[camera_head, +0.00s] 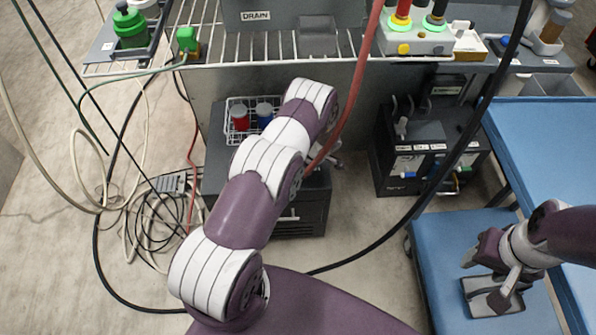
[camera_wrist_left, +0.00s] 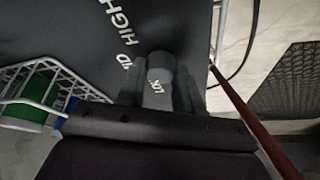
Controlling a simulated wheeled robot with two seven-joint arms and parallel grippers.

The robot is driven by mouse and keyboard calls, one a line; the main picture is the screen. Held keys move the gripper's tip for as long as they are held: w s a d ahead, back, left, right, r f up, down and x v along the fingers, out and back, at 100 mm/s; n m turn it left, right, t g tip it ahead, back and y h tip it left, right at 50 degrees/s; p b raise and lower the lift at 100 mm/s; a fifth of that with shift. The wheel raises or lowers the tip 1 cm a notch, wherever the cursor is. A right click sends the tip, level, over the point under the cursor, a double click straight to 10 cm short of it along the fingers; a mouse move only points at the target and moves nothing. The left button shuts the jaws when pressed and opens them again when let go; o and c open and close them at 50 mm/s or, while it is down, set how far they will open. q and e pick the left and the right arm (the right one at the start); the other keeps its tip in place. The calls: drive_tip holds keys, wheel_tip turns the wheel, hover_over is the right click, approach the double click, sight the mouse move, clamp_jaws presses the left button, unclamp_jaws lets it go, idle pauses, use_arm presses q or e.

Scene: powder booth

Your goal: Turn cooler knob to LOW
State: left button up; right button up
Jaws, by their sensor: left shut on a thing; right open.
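The dark cooler (camera_head: 306,212) stands on the floor under the metal bench, partly hidden by my left arm. I cannot tell which mark the knob points at. My right gripper (camera_head: 490,287) is open, over the blue seat-like surface at lower right.
A wire basket (camera_head: 233,127) with a red and a blue-topped container sits on the cooler. A red hose (camera_head: 354,95) and black cables hang close to my left arm. Coiled cables (camera_head: 150,225) lie on the floor at left. A dark unit (camera_head: 392,150) stands right of the cooler.

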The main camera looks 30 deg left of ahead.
use_arm(q)
drive_tip(key=shift+n, duration=0.3)
drive_tip(key=shift+a, duration=0.1)
drive_tip(key=o, duration=1)
drive_tip(key=shift+p+v, duration=1.45)
drive_tip(key=shift+v, duration=4.9)
drive_tip(key=shift+w+a, duration=0.1)
drive_tip(key=shift+w, duration=0.05)
